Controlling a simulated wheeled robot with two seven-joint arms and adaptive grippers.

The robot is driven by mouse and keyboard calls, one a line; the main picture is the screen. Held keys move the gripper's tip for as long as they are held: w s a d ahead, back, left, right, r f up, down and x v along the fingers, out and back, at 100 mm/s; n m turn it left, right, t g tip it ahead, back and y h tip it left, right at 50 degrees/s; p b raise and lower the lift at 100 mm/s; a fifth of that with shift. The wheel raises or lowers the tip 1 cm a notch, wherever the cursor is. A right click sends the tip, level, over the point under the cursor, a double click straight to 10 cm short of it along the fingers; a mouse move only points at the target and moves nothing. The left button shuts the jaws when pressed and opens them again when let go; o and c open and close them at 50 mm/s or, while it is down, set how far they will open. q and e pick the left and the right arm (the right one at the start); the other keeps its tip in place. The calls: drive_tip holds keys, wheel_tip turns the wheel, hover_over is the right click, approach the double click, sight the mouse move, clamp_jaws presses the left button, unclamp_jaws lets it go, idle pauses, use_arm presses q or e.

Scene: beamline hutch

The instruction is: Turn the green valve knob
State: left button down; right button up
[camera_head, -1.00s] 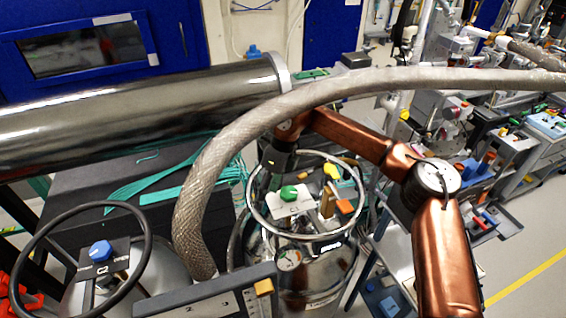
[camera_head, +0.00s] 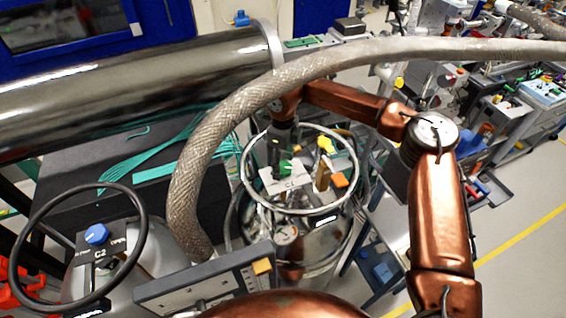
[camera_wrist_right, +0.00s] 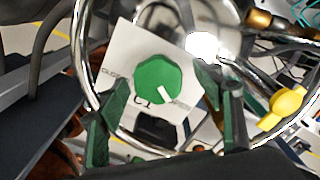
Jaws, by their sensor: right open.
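The green valve knob (camera_head: 287,168) sits on a white plate marked C1, inside the metal ring on top of a steel vessel (camera_head: 322,240). In the right wrist view the knob (camera_wrist_right: 158,79) is faceted, with a white mark near its lower right edge. My right gripper (camera_head: 279,157) points down at the knob and partly covers it in the head view. In the wrist view its two dark green fingers (camera_wrist_right: 162,88) are open, one on each side of the knob, with nothing between them gripped. Whether they touch it cannot be told. My left gripper is out of view.
The metal ring (camera_head: 247,178) encircles the knob. A yellow knob (camera_head: 325,144) and an orange block (camera_head: 340,181) are close by. A thick braided hose (camera_head: 190,185) arches over the vessel. A blue knob (camera_head: 97,234) marked C2 stands at left within a black ring.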

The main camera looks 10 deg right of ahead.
drive_tip(key=shift+s+r, duration=0.2)
drive_tip(key=shift+s, duration=0.25)
drive_tip(key=shift+w+f, duration=0.15)
drive_tip(key=shift+w, duration=0.15)
drive_tip(key=shift+c, duration=1.4)
drive_tip(key=shift+s, duration=0.15)
drive_tip(key=c, duration=0.9)
